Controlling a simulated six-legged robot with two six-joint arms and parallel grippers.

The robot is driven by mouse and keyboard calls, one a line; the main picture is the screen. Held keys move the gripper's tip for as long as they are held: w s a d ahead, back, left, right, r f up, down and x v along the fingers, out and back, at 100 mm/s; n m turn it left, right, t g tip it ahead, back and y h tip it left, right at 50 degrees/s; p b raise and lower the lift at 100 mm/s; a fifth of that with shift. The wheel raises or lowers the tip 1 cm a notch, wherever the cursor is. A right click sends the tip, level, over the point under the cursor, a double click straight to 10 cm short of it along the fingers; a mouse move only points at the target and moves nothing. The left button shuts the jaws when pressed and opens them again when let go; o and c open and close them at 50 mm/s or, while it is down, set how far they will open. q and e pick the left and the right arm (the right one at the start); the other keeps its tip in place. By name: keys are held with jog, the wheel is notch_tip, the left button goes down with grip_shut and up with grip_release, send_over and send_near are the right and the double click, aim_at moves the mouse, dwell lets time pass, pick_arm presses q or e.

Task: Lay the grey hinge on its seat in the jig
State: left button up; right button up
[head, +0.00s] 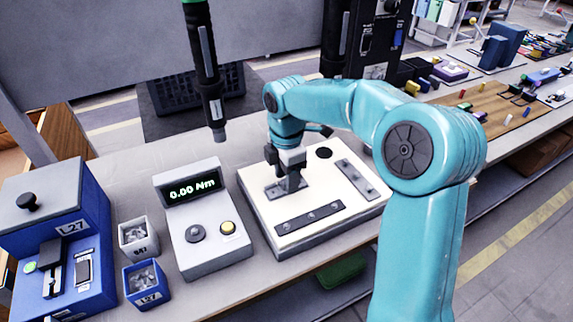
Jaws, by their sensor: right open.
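The jig (259,217) is a pale, thick board on the bench, in the middle of the head view. A flat grey piece that looks like the hinge (273,189) lies on the jig's left part. My right gripper (285,180) points down right over this grey piece, with its jaws open. The fingers partly hide the piece, so I cannot tell whether they touch it or how exactly it sits in its seat. My left gripper is out of view.
The jig also carries a dark strip (310,217), a grey strip (358,180) and a black round knob (324,153). A torque display box (205,250) stands close left. A screwdriver (207,75) hangs above. Small screw bins (146,284) and a blue machine (60,235) stand farther left.

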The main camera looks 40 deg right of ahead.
notch_tip(320, 180, up, 16)
jog(key=p, duration=0.3)
jog(key=shift+r+p, duration=0.15)
jog(key=shift+p, duration=0.25)
jog(key=shift+s, duration=0.1)
